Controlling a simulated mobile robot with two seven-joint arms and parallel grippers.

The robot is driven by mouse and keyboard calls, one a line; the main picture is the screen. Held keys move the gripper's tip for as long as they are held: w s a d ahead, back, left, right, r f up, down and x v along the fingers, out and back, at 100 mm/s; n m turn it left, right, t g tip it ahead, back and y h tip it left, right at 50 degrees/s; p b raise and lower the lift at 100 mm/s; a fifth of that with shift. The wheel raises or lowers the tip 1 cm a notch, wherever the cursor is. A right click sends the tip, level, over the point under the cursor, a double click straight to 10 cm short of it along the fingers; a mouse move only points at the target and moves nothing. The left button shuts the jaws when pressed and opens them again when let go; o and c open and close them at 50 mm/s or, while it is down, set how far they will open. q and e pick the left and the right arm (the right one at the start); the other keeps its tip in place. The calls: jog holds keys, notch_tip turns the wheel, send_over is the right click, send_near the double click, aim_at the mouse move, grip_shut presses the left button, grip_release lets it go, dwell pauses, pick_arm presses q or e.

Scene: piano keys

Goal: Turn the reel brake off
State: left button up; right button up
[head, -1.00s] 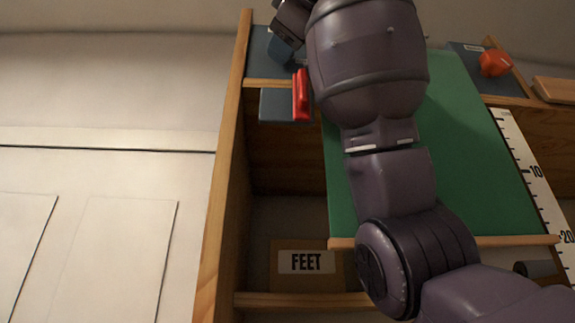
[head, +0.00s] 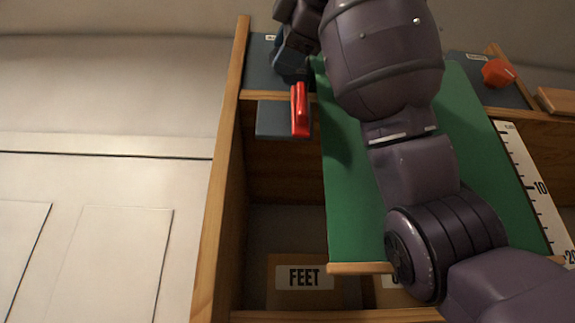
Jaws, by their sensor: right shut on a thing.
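My right gripper (head: 290,70) is at the top, over the left blue-grey panel (head: 262,72). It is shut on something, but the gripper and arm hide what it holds. A red lever (head: 300,112) stands on a blue-grey block (head: 275,120) just below the gripper. I cannot tell whether the gripper touches it. An orange-red knob (head: 497,72) sits on the right-hand panel, well away from the gripper. The small labels on both panels are too small to read, so I cannot tell which control is the reel brake. My left gripper is not in view.
A green sloping board (head: 350,210) lies under my right arm, with a wooden lip at its lower edge. A numbered scale (head: 520,165) runs along its right side. Wooden side walls bound the left. A pale wall is farther left.

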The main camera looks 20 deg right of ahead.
dwell(0.3)
jog(key=o, duration=0.9)
jog(key=shift+s, duration=0.1)
jog(key=shift+s+d+b, duration=0.2)
jog(key=shift+s+b, duration=0.45)
jog(key=shift+s, duration=1.1)
jog(key=shift+s+d+b, duration=0.2)
jog(key=shift+s+b, duration=0.45)
jog(key=shift+s, duration=1.15)
jog(key=shift+s+d+b, duration=0.2)
jog(key=shift+s+b, duration=0.45)
jog(key=shift+s, duration=1.1)
